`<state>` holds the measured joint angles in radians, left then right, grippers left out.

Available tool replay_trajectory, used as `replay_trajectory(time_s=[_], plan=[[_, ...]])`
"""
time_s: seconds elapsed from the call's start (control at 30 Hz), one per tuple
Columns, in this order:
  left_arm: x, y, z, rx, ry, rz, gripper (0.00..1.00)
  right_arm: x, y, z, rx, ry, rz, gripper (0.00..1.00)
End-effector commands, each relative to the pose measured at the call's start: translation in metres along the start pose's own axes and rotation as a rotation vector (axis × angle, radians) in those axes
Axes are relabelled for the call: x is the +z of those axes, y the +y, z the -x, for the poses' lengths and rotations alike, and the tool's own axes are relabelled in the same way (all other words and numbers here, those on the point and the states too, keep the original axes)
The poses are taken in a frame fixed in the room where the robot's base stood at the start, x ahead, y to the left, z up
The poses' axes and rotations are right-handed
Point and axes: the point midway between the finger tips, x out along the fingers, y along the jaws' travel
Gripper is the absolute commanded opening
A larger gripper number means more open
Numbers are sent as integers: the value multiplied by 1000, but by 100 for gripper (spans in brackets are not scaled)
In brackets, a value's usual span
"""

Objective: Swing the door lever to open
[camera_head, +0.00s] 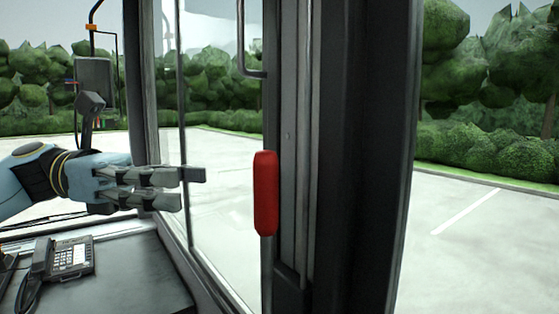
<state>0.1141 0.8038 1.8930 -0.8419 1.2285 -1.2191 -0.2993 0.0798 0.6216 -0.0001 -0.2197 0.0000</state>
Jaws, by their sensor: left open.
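The door lever (265,193) has a red grip on a thin grey rod and stands upright in the middle of the head view. Its lower end runs out of the bottom of the picture. My left gripper (195,187) comes in from the left. Its fingers point right toward the red grip, with a gap between fingertips and grip. The gripper is open and empty. My right gripper is not in view.
A dark door pillar (345,150) stands right behind the lever. A desk phone (65,257) sits on the dark dashboard (140,280) at lower left. A window frame (140,80) stands behind my left gripper. Pavement and trees show through the glass.

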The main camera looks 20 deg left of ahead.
Motion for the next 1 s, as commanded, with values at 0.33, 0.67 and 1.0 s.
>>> replay_trajectory(time_s=[0.33,0.67,1.0], plan=[[6,0,-50,-1,-13,-1,50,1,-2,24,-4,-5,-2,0],[4,0,-98,1,-9,2,50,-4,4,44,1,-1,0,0],[1,1,-107,2,-5,2,50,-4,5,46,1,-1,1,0]])
